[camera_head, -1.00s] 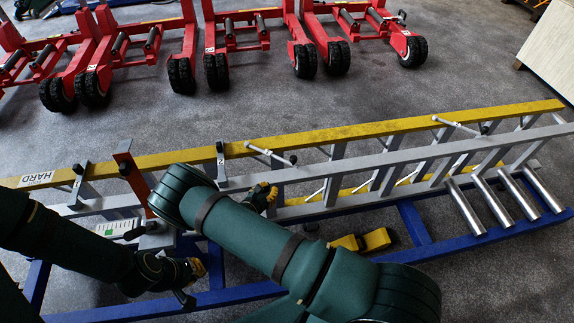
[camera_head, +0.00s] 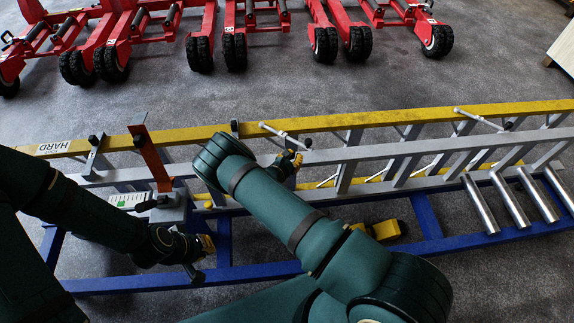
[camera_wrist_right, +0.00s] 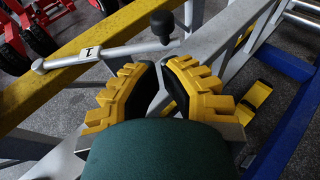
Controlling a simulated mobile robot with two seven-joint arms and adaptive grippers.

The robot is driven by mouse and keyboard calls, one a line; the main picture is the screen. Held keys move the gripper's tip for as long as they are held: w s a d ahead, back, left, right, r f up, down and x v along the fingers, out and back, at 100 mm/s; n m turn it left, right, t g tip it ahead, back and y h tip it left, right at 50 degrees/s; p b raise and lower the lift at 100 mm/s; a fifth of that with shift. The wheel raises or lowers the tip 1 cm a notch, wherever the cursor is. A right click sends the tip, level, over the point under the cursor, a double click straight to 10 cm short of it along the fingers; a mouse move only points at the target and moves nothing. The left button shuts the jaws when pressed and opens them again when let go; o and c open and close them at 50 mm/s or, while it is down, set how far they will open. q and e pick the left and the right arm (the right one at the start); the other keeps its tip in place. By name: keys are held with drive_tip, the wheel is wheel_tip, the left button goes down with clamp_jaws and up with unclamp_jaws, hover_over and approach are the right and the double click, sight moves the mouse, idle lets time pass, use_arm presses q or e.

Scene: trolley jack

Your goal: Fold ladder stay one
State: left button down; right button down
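Ladder stay one is a grey rod (camera_head: 283,134) with a black knob, hinged on the ladder's yellow rail. In the right wrist view this stay (camera_wrist_right: 106,52), tagged 1, reaches out from the yellow rail across the picture, with its knob (camera_wrist_right: 162,24) beyond my fingertips. My right gripper (camera_head: 293,160) is just below the knob in the head view. In the right wrist view my right gripper (camera_wrist_right: 168,72) has its yellow fingers apart, with a narrow gap and grey metal behind. My left gripper (camera_head: 208,244) is low by the blue frame; its finger gap is unclear.
The ladder's grey rail (camera_head: 430,146) and yellow rail (camera_head: 385,119) lie along a blue frame (camera_head: 270,272). An orange upright (camera_head: 150,158) stands left of the stay. A yellow block (camera_head: 385,231) is below. Red jacks (camera_head: 234,48) stand behind, across open grey floor.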

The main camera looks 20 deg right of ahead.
drive_tip(key=x, duration=0.2)
drive_tip(key=r+x, duration=0.1)
drive_tip(key=x, duration=0.1)
drive_tip(key=shift+w+d+b, duration=0.35)
drive_tip(key=shift+d+b, duration=0.05)
use_arm(q)
drive_tip(key=shift+w+f, duration=0.15)
drive_tip(key=shift+f, duration=0.4)
drive_tip(key=shift+r, duration=0.1)
use_arm(e)
drive_tip(key=shift+d, duration=0.15)
